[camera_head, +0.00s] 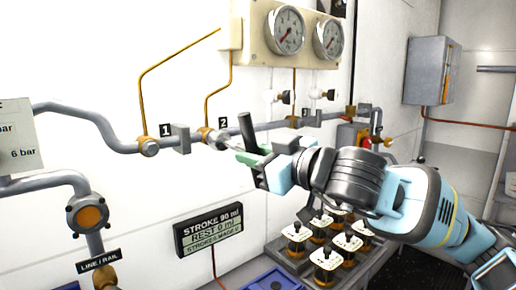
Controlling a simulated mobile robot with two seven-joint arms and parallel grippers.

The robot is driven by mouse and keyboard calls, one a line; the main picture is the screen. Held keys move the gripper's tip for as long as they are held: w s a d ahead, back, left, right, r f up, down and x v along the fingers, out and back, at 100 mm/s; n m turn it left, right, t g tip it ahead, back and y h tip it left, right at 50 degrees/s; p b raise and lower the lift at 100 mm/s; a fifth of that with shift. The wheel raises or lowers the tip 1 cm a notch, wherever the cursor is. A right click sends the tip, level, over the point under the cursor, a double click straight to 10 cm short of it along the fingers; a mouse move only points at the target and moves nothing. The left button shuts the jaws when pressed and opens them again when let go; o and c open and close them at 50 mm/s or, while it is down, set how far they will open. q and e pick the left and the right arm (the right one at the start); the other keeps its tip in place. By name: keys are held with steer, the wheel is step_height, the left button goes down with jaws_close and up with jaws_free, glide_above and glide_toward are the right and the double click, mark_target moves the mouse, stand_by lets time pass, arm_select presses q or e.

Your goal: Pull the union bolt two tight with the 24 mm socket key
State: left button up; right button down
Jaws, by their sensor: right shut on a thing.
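Union bolt two (209,136) sits on the grey pipe just below and left of the black "2" label, with a brass line rising from it. My right gripper (268,172) is shut on a tool, which I take to be the 24 mm socket key (246,132). It has a dark upright bar and green parts by the jaws. A thin grey shaft runs left from it toward bolt two. Its end is at or very close to the bolt; I cannot tell if it is seated. My left gripper is not in view.
Union one (148,147) is to the left on the same pipe. Two gauges (286,31) hang above. A stroke display (208,229) is below on the wall. Several white-topped jars (326,262) stand under my right arm. A grey cabinet (428,70) is at the right.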

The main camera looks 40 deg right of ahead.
steer(key=n, duration=0.1)
steer(key=n+p, duration=0.1)
steer(key=n, duration=0.1)
steer(key=shift+r, duration=0.35)
steer(key=shift+d+f+n+g+h, duration=0.15)
steer(key=shift+n+g+h, duration=0.2)
steer(key=shift+n, duration=0.95)
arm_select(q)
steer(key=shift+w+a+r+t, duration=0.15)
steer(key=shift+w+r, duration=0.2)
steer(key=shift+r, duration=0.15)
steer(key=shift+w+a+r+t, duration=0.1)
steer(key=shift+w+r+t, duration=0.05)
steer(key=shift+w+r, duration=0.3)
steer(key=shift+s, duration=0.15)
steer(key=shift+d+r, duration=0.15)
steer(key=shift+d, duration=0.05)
arm_select(e)
steer(key=shift+w, duration=0.15)
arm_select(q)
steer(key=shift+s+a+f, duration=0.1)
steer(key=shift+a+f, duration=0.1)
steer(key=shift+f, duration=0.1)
arm_select(e)
steer(key=shift+w, duration=0.55)
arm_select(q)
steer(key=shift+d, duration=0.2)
arm_select(e)
steer(key=shift+w, duration=0.65)
